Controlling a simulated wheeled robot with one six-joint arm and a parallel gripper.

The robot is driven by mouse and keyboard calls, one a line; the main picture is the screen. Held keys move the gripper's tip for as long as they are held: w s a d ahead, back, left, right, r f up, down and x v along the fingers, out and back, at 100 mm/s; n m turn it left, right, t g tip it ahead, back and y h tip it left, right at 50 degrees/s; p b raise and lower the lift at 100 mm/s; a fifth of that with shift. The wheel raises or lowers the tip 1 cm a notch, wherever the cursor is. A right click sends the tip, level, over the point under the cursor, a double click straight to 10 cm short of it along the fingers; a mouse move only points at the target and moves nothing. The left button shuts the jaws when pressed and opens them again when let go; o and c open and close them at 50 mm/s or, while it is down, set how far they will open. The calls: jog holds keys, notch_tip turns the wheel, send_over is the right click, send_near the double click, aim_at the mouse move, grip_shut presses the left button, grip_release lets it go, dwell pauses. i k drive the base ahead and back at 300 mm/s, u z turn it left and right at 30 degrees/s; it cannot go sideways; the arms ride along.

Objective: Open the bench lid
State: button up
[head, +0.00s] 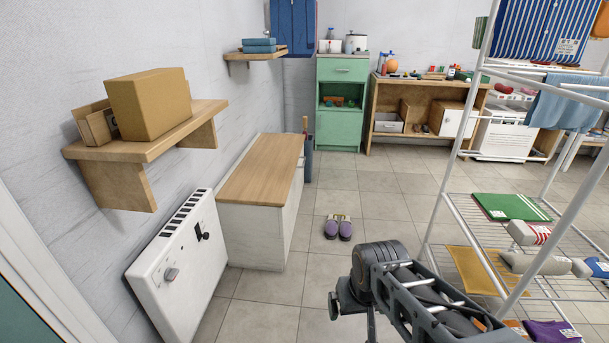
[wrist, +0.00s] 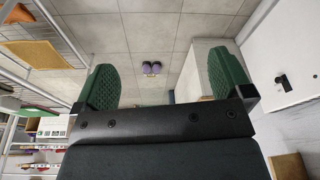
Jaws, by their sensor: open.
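The bench is a white box against the left wall in the head view, with a light wooden lid (head: 262,168) lying flat and closed on top. Its white front (head: 285,225) faces right, towards the open floor. In the wrist view, part of the white bench (wrist: 204,60) shows beyond the right finger. My gripper (wrist: 155,85) is open in the wrist view, with two green ribbed fingers spread wide and nothing between them. It is apart from the bench. In the head view my arm is at the lower right, and I cannot make out the fingers there.
A white heater (head: 180,265) stands just in front of the bench, along the wall. A shelf (head: 150,145) with cardboard boxes is above it. A wire rack (head: 480,210) with folded cloths stands at the right. Purple slippers (head: 338,228) lie on the otherwise clear floor between.

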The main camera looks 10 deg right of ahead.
aim_at(265, 176)
jog(key=z, duration=0.25)
jog(key=i, duration=1.85)
jog(key=u, duration=0.35)
